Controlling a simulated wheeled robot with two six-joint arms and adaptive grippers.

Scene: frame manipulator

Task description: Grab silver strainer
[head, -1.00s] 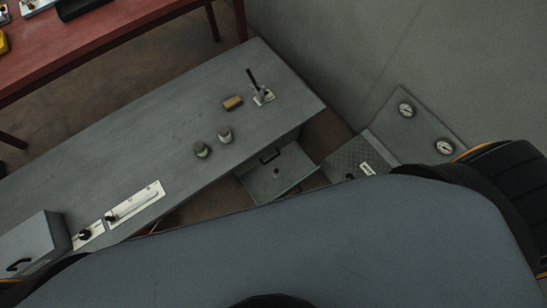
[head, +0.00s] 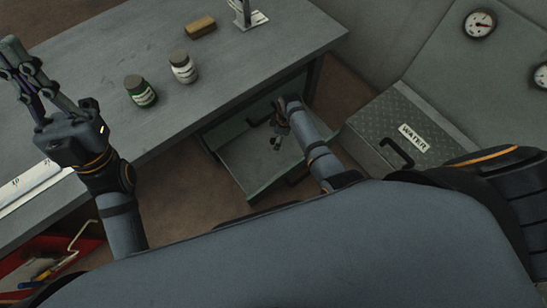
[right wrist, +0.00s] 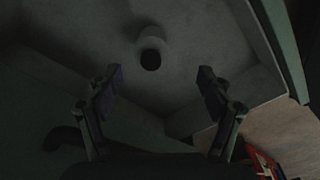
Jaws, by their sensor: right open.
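No strainer can be made out for certain. A drawer (head: 247,177) is pulled out under the grey workbench. In the right wrist view, a small pale round thing with a dark opening (right wrist: 151,57) sits inside the drawer (right wrist: 195,120); the picture is too dark to tell whether it is the strainer. My right gripper (head: 276,143) is over the drawer, pointing down. In the right wrist view, the right gripper (right wrist: 158,92) is open and empty, with the round thing beyond its fingertips, between them. My left gripper (head: 9,58) is raised over the workbench's left part, fingers apart and empty.
The grey workbench (head: 215,75) holds a green-labelled jar (head: 140,92), a white-labelled jar (head: 183,68), and a brown block (head: 200,27). A lidded box marked WATER (head: 385,135) stands right of the drawer. A red tray with tools (head: 45,268) is at lower left.

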